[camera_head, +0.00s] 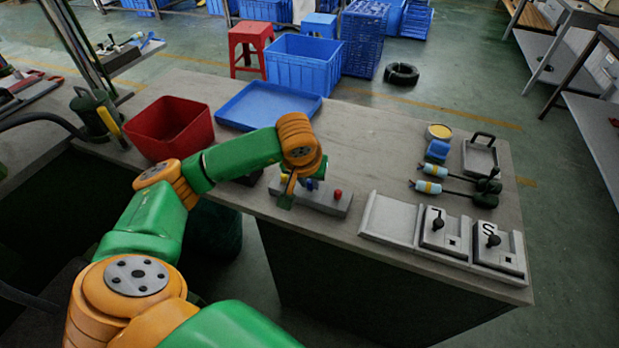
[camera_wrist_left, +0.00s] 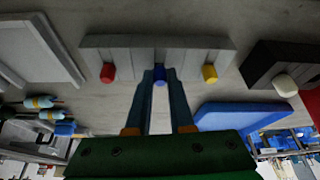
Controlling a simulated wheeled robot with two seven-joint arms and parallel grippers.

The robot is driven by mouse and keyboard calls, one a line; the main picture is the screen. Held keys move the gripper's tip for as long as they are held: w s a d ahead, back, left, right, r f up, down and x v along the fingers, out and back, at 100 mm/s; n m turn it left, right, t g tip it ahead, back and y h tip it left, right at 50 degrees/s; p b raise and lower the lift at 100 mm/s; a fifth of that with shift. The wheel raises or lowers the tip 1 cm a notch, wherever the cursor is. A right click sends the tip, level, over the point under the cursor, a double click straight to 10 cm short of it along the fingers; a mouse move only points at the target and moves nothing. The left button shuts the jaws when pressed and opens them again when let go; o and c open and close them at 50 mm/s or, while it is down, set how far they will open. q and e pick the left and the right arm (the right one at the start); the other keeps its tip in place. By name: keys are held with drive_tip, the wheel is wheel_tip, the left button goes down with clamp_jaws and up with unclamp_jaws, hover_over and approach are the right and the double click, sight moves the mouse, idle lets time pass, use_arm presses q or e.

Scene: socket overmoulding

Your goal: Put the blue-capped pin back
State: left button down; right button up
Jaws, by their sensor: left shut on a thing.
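A grey holder block (camera_head: 318,203) stands near the front edge of the table. A red-capped pin (camera_head: 337,195) stands at its right end in the head view. In the left wrist view the block (camera_wrist_left: 120,45) bears the red cap (camera_wrist_left: 107,73) and a yellow cap (camera_wrist_left: 209,73). The blue-capped pin (camera_wrist_left: 160,76) is between them, in line with them. My left gripper (camera_wrist_left: 160,80) is shut on the blue cap, at the middle of the block. I cannot tell how deep the pin sits. My right gripper is out of view.
A red bin (camera_head: 172,128) and a blue tray (camera_head: 268,107) lie behind the block. Two grey fixtures (camera_head: 470,240) and a flat grey plate (camera_head: 390,219) are to the right. Screwdriver-like tools (camera_head: 455,187) lie beyond. The table's middle right is clear.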

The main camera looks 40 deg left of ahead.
use_arm(q)
drive_tip(key=shift+f, duration=0.15)
drive_tip(key=c, duration=0.8)
unclamp_jaws()
drive_tip(key=shift+r, duration=0.5)
drive_tip(key=v, duration=1.1)
drive_tip(key=shift+p, duration=0.4)
drive_tip(key=shift+s, duration=0.15)
